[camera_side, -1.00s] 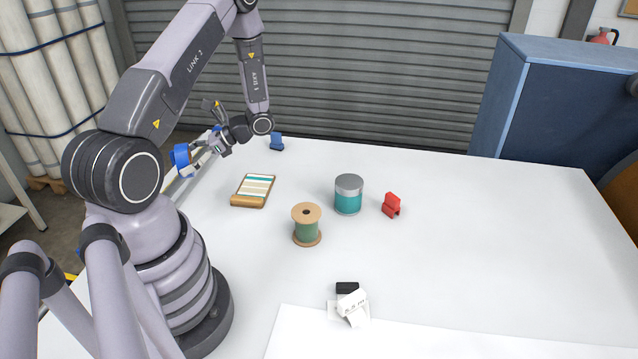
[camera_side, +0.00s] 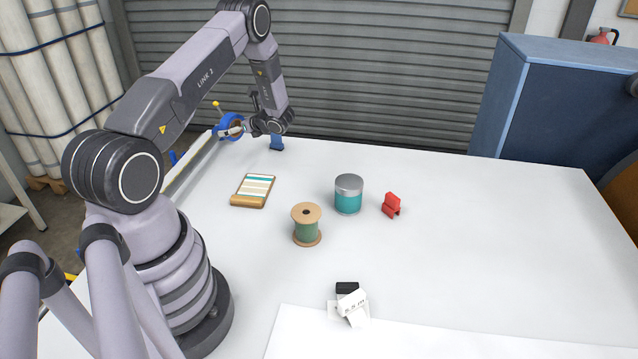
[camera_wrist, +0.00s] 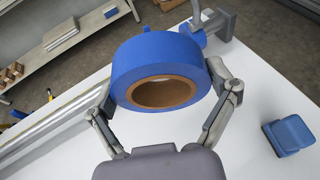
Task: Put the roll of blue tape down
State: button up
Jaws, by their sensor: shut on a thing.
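The roll of blue tape (camera_wrist: 160,58) has a brown cardboard core and is held between the two fingers of my gripper (camera_wrist: 166,92) in the wrist view. My gripper is shut on its outer sides. In the side view the blue roll (camera_side: 231,124) shows at the far left of the table, beyond the arm's elbow, with my gripper (camera_side: 242,126) around it. The roll appears raised near the table's left edge; its exact height is hard to tell.
On the white table (camera_side: 480,250) are a striped sample pad (camera_side: 253,190), a green thread spool (camera_side: 306,226), a teal jar (camera_side: 348,195), a red clip (camera_side: 391,205) and a paper label holder (camera_side: 350,305). A blue block (camera_side: 277,142) stands near the back edge. The right side is clear.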

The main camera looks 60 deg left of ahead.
jog(key=a+f, duration=0.1)
jog(key=w+f, duration=0.1)
jog(key=f, duration=0.1)
jog(key=w+a+f, duration=0.1)
jog(key=shift+a+f, duration=0.2)
jog(key=shift+a, duration=0.15)
jog(key=shift+w+a+f, duration=0.1)
jog(key=shift+a+f, duration=0.1)
jog(key=shift+f, duration=1.6)
jog(key=shift+f, duration=0.15)
jog(key=o, duration=0.9)
